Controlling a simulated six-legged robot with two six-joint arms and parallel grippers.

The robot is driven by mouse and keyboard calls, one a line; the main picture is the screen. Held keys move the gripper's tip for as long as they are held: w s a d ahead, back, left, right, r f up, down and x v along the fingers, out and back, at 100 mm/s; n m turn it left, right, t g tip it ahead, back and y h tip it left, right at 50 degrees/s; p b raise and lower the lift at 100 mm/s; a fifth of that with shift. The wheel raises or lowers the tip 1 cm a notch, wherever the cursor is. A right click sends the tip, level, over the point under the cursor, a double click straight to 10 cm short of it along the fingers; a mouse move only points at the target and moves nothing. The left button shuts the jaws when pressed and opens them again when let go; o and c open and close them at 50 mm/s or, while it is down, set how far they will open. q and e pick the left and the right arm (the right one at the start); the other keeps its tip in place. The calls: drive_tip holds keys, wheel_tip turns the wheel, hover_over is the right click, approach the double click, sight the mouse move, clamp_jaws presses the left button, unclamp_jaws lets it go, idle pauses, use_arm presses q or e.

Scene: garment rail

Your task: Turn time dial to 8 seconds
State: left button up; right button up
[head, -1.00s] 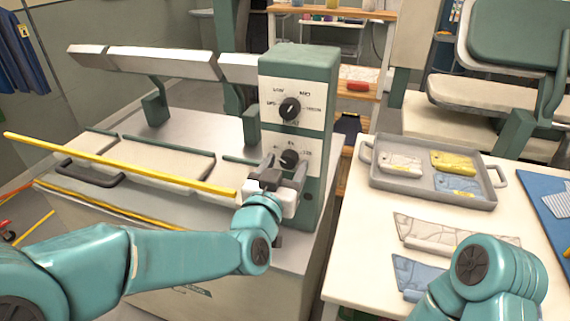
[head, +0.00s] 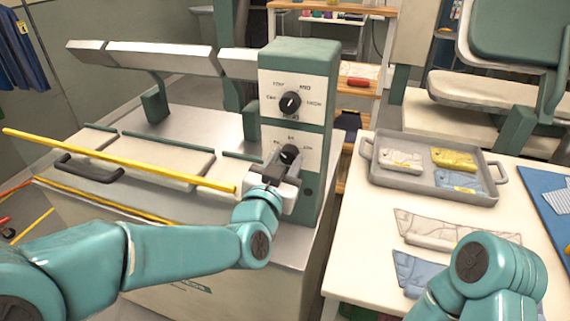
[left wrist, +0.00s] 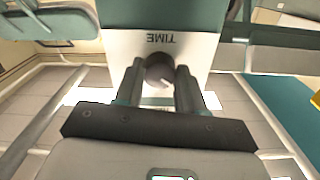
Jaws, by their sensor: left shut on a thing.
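The control box (head: 299,55) stands on the press, with two black dials on its white face. The lower dial (head: 289,154) is the time dial; the word TIME shows on its panel in the left wrist view. My left gripper (head: 284,163) is shut on this dial, and the dial (left wrist: 158,72) sits between its two fingers (left wrist: 160,88) in the left wrist view. The dial's pointer and most of its marks are hidden or too small to read. The upper dial (head: 290,103) is free. My right arm shows at the lower right, but its gripper is out of view.
A long yellow bar (head: 120,160) runs across the front of the press beside my left arm. A grey tray (head: 432,190) with several folded pieces stands on the white table (head: 365,262) at the right. Cut fabric pieces lie in front of it.

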use_arm(q)
drive_tip(key=shift+m, duration=0.8)
drive_tip(key=m, duration=0.2)
drive_tip(key=shift+m+b, duration=0.35)
drive_tip(key=shift+m, duration=0.05)
drive_tip(key=m, duration=0.5)
drive_tip(key=shift+m, duration=0.4)
drive_tip(key=o, duration=1)
drive_tip(key=shift+o, duration=0.2)
drive_tip(key=shift+s+a, duration=0.1)
